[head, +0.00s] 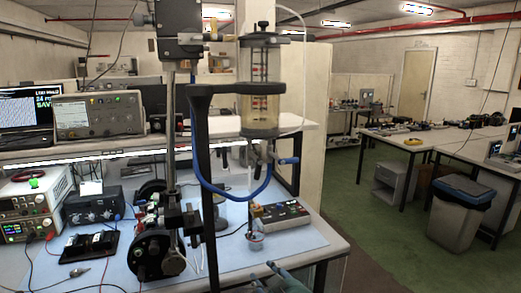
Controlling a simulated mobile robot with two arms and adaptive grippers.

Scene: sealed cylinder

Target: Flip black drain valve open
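A clear sealed cylinder (260,85) with dark end caps hangs upright from a black stand. A small clear cup (256,241) stands on the bench below. My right gripper (267,275) shows only in part at the bottom edge, below the cup and apart from the valves. My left gripper is out of view.
The stand's black post (203,170) and a metal column (169,110) rise left of the cylinder. A control box (279,215) with buttons lies behind the cup. Instruments and a black reel (150,253) crowd the bench's left. Open room lies right of the cylinder.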

